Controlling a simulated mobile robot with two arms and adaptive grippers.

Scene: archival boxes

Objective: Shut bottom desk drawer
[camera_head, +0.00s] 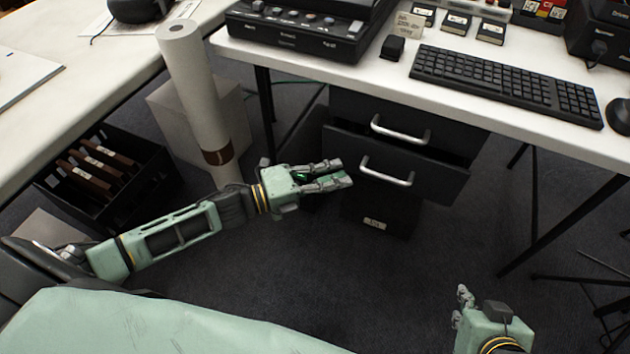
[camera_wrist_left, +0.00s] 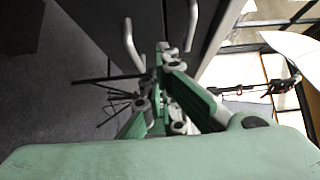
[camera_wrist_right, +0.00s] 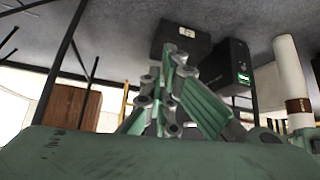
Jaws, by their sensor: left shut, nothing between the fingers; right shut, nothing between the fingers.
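The dark drawer unit (camera_head: 352,104) stands under the desk. Its lower drawer (camera_head: 440,182) is pulled out, with its front standing forward of the unit and a dark gap above it. That drawer has a silver bar handle (camera_head: 387,172). Another bar handle (camera_head: 400,133) sits on the drawer above. My left gripper (camera_head: 347,172) is shut and empty, by the left part of the lower drawer's front; whether it touches cannot be told. The left wrist view shows its fingers (camera_wrist_left: 160,75) near two bar handles. My right gripper (camera_head: 463,298) is shut and empty, low at the right, away from the drawers.
A black labelled box (camera_head: 385,212) sits below the open drawer. The desk (camera_head: 390,70) carries a keyboard (camera_head: 505,85). Floor in front is clear; thin desk legs stand at right.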

